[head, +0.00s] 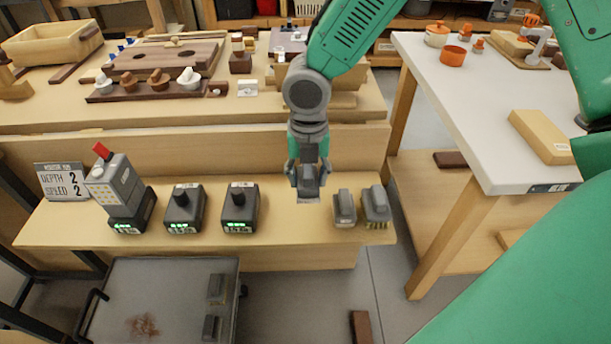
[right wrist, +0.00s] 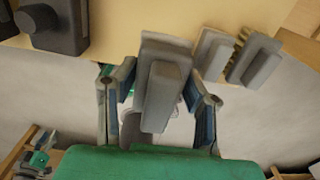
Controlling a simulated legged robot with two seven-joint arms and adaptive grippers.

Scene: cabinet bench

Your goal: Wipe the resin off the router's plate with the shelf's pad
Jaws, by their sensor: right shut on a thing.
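My right gripper (head: 308,180) is over the shelf (head: 290,228), with its fingers shut on a grey pad (head: 310,186) with a raised handle. In the right wrist view, the pad (right wrist: 163,90) sits between the two fingers. From these views I cannot tell whether it touches the shelf. A reddish-brown smear (head: 143,326), like resin, lies on a dark grey plate-like top (head: 165,285) at the lower left. I cannot tell whether this is the router's plate. My left gripper is not in view.
A grey block (head: 344,207) and a bristled brush (head: 377,204) stand just right of the pad. Several dark battery-like units (head: 240,208) stand to the left. Two small grey blocks (head: 215,288) lie on the dark top. A white table (head: 470,110) stands at right.

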